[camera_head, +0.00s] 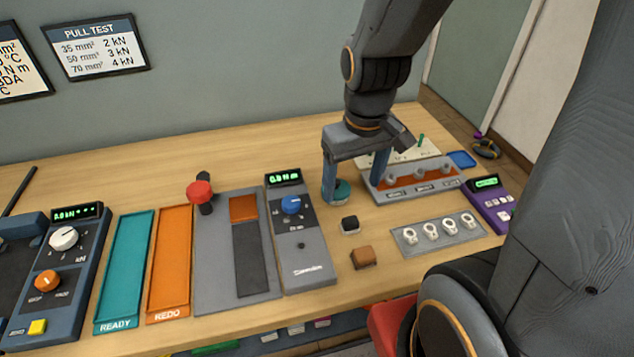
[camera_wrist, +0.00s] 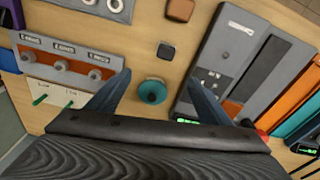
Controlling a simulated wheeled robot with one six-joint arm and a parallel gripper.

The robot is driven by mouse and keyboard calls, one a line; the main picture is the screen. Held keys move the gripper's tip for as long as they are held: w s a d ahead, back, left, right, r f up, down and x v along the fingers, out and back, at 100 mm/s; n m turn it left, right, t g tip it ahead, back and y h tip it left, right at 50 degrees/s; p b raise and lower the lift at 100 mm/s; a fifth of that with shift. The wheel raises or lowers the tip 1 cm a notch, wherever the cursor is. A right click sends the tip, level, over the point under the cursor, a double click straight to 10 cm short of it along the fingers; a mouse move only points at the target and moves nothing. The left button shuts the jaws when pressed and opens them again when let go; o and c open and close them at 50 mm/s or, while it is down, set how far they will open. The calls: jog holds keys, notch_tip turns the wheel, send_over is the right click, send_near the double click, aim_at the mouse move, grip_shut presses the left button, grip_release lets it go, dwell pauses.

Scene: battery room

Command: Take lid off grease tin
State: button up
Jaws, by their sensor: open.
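The grease tin (camera_head: 343,190) is a small, round teal thing standing on the wooden bench. In the wrist view its lid (camera_wrist: 152,92) shows from above as a dark teal disc with a small raised middle. My gripper (camera_head: 354,188) points down over the tin with its two blue-grey fingers apart. In the wrist view the open fingers (camera_wrist: 158,82) stand on either side of the lid, with space on both sides. In the head view the left finger partly hides the tin. I cannot tell how far the fingertips are above the bench.
A grey rack with several knobs (camera_head: 416,185) stands close right of the tin. A grey tester with a blue dial (camera_head: 291,206) is at its left. A black cube (camera_head: 350,225) and a brown block (camera_head: 363,258) lie in front. A tray of rings (camera_head: 438,235) lies front right.

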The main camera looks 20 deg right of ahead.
jog(key=shift+o, duration=0.6)
jog(key=w+n+g, duration=0.1)
jog(key=w+n, duration=0.5)
jog(key=n, duration=0.8)
jog(key=shift+w+a+r, duration=0.2)
jog(key=shift+w+a, duration=0.1)
jog(key=shift+a, duration=0.05)
jog(key=n, duration=0.1)
jog(key=w+n, duration=0.1)
jog(key=n, duration=0.2)
jog(key=shift+w, duration=0.25)
jog(key=shift+w+f+n, duration=0.1)
jog(key=shift+f+n, duration=0.25)
jog(key=shift+n, duration=0.05)
jog(key=shift+w+d+f+p, duration=0.1)
jog(key=shift+f+p, duration=0.5)
jog(key=shift+f, duration=1.2)
jog(key=shift+d+f+p, duration=0.1)
jog(key=shift+f+p, duration=0.45)
jog(key=shift+f, duration=1.2)
jog(key=c, duration=1.1)
